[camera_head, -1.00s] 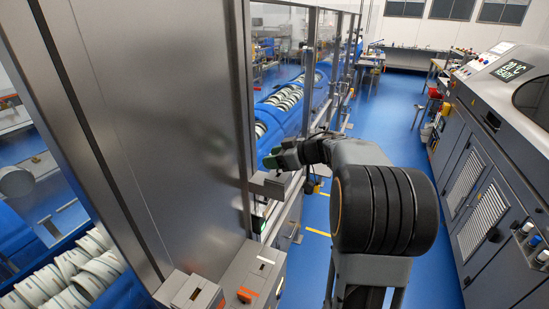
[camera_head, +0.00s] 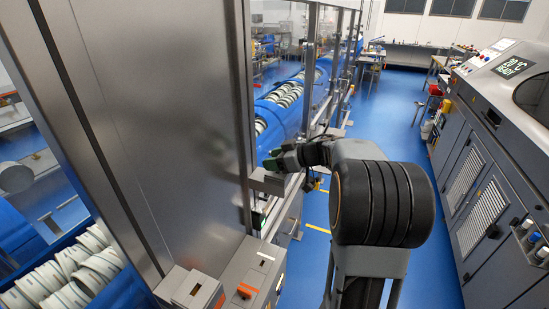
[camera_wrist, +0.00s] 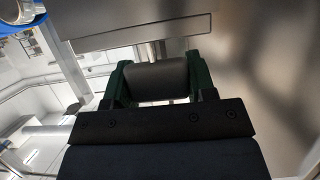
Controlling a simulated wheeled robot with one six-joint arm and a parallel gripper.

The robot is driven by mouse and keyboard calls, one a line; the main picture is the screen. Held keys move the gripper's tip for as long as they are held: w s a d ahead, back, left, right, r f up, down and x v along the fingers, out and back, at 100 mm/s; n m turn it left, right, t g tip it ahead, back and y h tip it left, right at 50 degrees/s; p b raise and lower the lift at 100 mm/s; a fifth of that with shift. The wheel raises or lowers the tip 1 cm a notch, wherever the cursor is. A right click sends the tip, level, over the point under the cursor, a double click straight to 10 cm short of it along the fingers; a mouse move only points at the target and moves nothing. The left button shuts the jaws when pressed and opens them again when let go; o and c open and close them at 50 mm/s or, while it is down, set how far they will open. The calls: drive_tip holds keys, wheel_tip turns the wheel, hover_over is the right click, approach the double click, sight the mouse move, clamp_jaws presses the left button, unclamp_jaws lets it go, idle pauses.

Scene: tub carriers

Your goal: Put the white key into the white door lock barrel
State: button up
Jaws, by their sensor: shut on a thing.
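My gripper (camera_head: 283,160) is at the edge of the tall metal door panel in the head view, just above a small grey box (camera_head: 268,181) on the door frame. In the wrist view its two green fingers (camera_wrist: 158,82) stand either side of a dark grey rounded piece (camera_wrist: 156,80) and are shut on it. I cannot tell whether this piece belongs to the white key. No white key or white lock barrel can be made out in either view; the far side of the fingers is hidden.
The brushed metal panel (camera_head: 150,110) fills the left. Switch boxes (camera_head: 245,278) stand low in front of it. Blue tubs with white rings (camera_head: 285,98) lie behind glass. A grey machine (camera_head: 490,150) stands at right. Blue floor (camera_head: 395,110) is clear between.

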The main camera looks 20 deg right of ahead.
drive_tip(key=shift+f, duration=0.65)
drive_tip(key=o, duration=1)
drive_tip(key=b+v, duration=0.2)
drive_tip(key=v, duration=1.1)
drive_tip(key=shift+s+d+r, duration=0.2)
drive_tip(key=shift+s+d, duration=0.05)
drive_tip(key=shift+d, duration=0.05)
